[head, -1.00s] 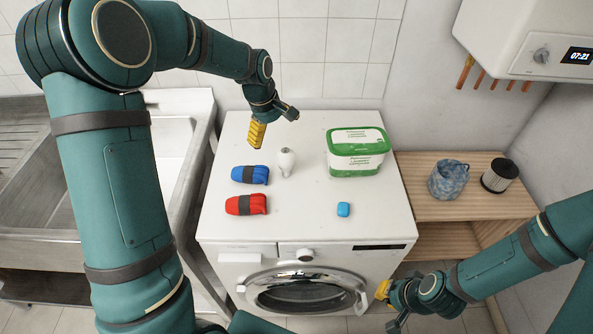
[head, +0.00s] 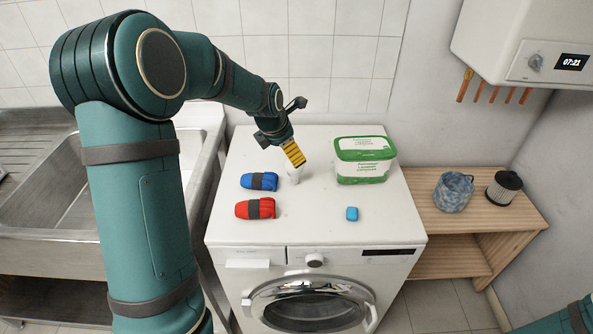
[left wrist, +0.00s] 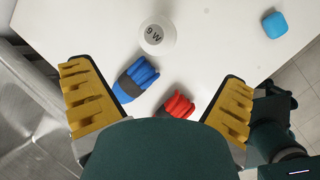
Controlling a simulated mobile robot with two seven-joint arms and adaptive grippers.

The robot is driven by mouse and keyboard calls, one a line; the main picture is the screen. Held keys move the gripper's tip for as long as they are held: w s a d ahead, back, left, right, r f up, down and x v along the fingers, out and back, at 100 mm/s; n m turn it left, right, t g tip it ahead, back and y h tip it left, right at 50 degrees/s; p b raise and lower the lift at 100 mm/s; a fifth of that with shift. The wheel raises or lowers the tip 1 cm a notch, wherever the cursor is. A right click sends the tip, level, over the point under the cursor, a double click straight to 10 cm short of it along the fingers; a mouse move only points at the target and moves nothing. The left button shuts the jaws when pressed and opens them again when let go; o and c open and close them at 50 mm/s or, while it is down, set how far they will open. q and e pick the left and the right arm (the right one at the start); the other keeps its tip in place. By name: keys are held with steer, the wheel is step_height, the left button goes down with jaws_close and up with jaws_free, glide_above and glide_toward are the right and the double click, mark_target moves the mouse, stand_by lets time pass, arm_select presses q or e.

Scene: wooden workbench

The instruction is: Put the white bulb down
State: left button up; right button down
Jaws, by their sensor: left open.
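The white bulb (head: 293,180) stands on the white washing machine top (head: 310,218), partly hidden by my left gripper (head: 295,155). In the left wrist view the bulb (left wrist: 155,34) shows a round face marked "9 W", beyond and roughly between the tips of the spread yellow fingers. My left gripper (left wrist: 158,85) is open, with nothing seen between its fingers. My right gripper is out of the head view; only a bit of my right arm shows at the lower right corner.
A blue rolled bundle (head: 259,181) and a red one (head: 255,208) lie left of the bulb. A green-lidded tub (head: 364,162) stands right of it. A small blue block (head: 352,213) lies near the front.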

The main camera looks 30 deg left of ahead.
mark_target(291, 165)
arm_select(q)
steer(key=b+x, duration=0.1)
steer(key=x, duration=0.4)
steer(key=shift+f, duration=0.15)
steer(key=shift+a+b+x, duration=0.15)
steer(key=shift+b+x, duration=0.2)
steer(key=shift+x, duration=1)
steer(key=shift+a+b+x, duration=0.15)
steer(key=shift+b+x, duration=0.15)
steer(key=shift+x, duration=1)
steer(key=c, duration=1.4)
